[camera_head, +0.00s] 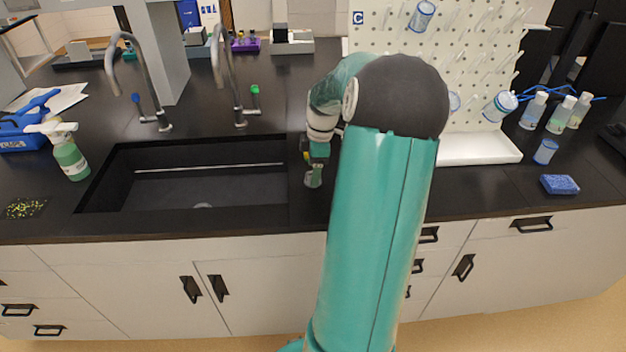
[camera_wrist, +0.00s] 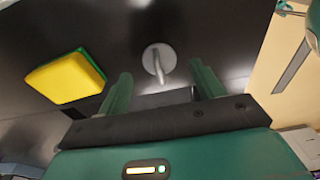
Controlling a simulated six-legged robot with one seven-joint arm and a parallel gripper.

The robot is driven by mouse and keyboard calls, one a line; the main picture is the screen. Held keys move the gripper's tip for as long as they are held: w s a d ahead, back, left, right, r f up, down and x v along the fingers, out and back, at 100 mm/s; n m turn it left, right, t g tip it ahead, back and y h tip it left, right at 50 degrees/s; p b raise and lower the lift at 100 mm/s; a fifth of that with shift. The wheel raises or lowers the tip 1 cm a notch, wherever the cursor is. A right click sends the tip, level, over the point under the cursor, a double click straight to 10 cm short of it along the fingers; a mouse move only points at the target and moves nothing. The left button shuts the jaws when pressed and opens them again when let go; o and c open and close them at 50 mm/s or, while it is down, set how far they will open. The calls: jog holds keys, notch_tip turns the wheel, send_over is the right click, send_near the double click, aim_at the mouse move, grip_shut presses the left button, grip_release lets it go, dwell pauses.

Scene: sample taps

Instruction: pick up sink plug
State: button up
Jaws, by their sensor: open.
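In the wrist view, a round grey disc with a thin upright handle, which looks like the sink plug (camera_wrist: 158,60), lies on a dark surface. It is ahead of my gripper (camera_wrist: 163,82), between the lines of its two green fingers. The fingers are apart with nothing between them. In the head view, my gripper (camera_head: 313,177) hangs just right of the sink, over the black counter. I cannot make out the plug in the head view; my arm and gripper may hide it.
A yellow and green sponge (camera_wrist: 66,77) lies left of the plug in the wrist view. The sink (camera_head: 190,180) is left of my gripper, with two taps behind it. A pegboard (camera_head: 480,90) stands at the right. A spray bottle (camera_head: 70,158) is at the left.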

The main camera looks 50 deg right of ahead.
notch_tip(320, 180, down, 2)
jog(key=shift+w+a+f, duration=0.1)
jog(key=shift+w, duration=0.05)
jog(key=shift+c, duration=0.2)
jog(key=c, duration=1)
